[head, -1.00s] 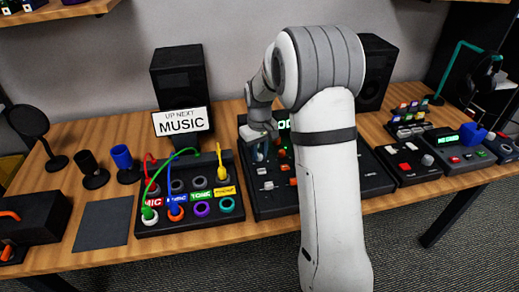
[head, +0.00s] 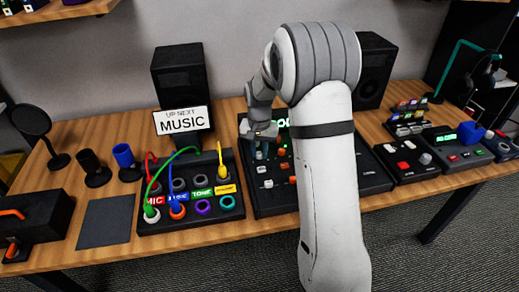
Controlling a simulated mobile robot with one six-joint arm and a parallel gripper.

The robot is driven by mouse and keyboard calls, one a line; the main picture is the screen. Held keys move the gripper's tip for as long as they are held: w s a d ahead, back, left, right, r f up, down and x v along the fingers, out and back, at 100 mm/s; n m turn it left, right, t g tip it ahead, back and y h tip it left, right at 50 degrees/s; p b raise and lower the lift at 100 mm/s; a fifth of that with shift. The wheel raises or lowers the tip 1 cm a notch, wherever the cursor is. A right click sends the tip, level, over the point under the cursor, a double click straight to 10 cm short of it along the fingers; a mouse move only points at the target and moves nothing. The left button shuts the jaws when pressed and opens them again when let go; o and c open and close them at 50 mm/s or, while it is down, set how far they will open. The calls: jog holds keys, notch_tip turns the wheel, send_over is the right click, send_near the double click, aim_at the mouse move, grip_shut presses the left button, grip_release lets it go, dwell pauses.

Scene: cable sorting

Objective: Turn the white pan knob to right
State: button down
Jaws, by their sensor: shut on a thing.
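My gripper (head: 261,148) is over the upper left part of the black mixer panel (head: 268,205) in the middle of the table. It points down and is shut on a small knob there. The fingers hide most of that knob, so its colour and which way it is turned cannot be made out. Several white and orange controls (head: 268,184) show on the panel below and beside the fingers. My arm covers the panel's middle, so a white pan knob elsewhere on it may be hidden.
Left of the mixer is a patch box (head: 190,222) with coloured cables and sockets. A "MUSIC" sign (head: 181,121) and a speaker (head: 170,75) stand behind it. Another speaker (head: 372,70) stands at back right. Smaller button boxes (head: 408,160) are on the right. A dark mat (head: 104,223) lies left.

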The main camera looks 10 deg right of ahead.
aim_at(259, 153)
dwell(0.5)
jog(key=c, duration=1.3)
grip_release()
jog(key=shift+o, duration=0.2)
jog(key=shift+r, duration=0.1)
notch_tip(259, 153, up, 8)
jog(key=shift+f+p, duration=0.2)
jog(key=shift+p, duration=0.15)
